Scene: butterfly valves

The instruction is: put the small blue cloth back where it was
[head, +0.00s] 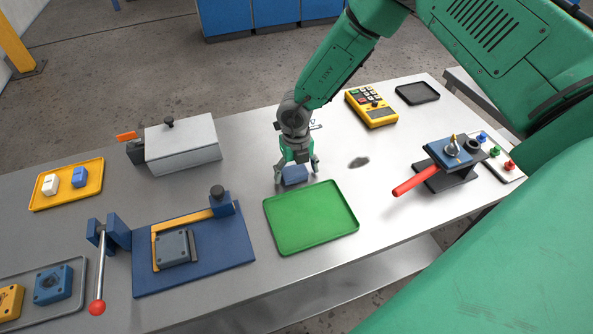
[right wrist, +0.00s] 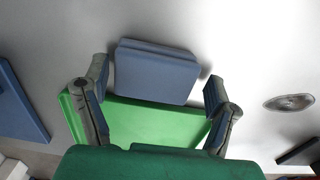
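The small blue cloth (head: 294,176) is folded into a flat block on the metal table, just behind the green tray (head: 311,218). My right gripper (head: 297,170) reaches down over it from above. In the right wrist view the cloth (right wrist: 157,72) sits between the two fingers of my right gripper (right wrist: 157,80), with a small gap showing on each side. The fingers are spread and do not visibly press on it. The green tray is empty and also shows in the right wrist view (right wrist: 150,122). A dark stain (head: 358,162) marks the table right of the gripper. My left gripper is out of view.
A blue clamp fixture (head: 240,250) and a grey lidded box (head: 183,146) stand to the left, with a yellow tray (head: 43,201) farther left. A red-handled valve (head: 414,181), a yellow keypad device (head: 371,107) and a black tray (head: 417,93) are to the right.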

